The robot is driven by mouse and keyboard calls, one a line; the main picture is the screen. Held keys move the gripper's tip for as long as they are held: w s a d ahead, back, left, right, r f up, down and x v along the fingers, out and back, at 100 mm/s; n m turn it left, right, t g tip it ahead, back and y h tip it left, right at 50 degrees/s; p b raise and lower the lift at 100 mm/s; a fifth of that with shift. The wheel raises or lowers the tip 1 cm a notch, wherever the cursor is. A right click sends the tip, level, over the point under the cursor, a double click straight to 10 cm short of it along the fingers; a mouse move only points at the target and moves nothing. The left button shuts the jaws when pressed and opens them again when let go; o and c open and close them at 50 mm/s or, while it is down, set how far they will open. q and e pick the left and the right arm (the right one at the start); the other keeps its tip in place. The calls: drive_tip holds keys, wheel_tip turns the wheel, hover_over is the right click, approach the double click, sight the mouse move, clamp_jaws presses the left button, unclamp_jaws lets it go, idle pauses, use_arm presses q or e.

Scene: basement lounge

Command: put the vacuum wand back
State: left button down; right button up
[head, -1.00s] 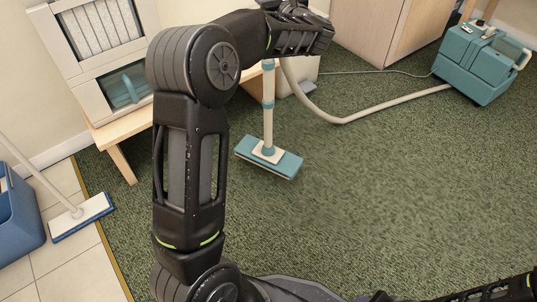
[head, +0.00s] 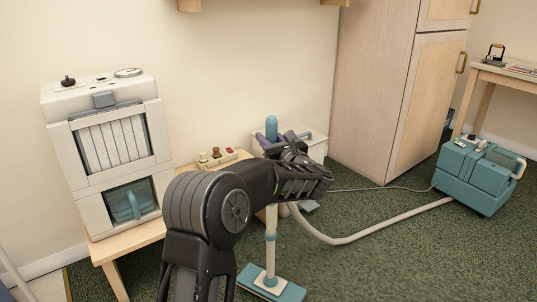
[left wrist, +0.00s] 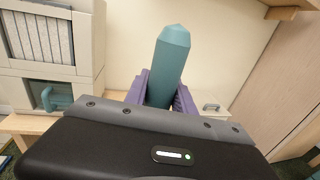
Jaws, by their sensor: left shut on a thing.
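My left gripper (head: 274,146) is shut on the vacuum wand, gripping its teal handle near the top. In the left wrist view the teal handle end (left wrist: 168,65) stands up between the purple fingers (left wrist: 160,92). The wand's pale tube (head: 270,235) runs down, close to upright, to a teal floor head (head: 272,284) on the green carpet. A beige hose (head: 345,240) leads from the wand to the teal vacuum body (head: 470,182) at the right. My forearm hides the middle of the wand. My right gripper is out of view.
A white cabinet-like unit (head: 100,105) stands on a low wooden bench (head: 128,246) at the left. A small white box (head: 312,143) is behind the gripper. A tall wooden cupboard (head: 375,95) and a table (head: 515,75) stand at the back right.

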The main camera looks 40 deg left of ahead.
use_arm(q)
drive_tip(key=shift+f+b, duration=0.75)
drive_tip(key=shift+f, duration=1.55)
drive_tip(key=c, duration=1.5)
unclamp_jaws()
drive_tip(key=shift+f, duration=0.3)
drive_tip(key=o, duration=0.4)
drive_tip(key=shift+r, duration=0.1)
drive_tip(key=shift+o, duration=0.2)
drive_tip(key=shift+r, duration=0.1)
drive_tip(key=v, duration=1.2)
drive_tip(key=shift+p, duration=0.35)
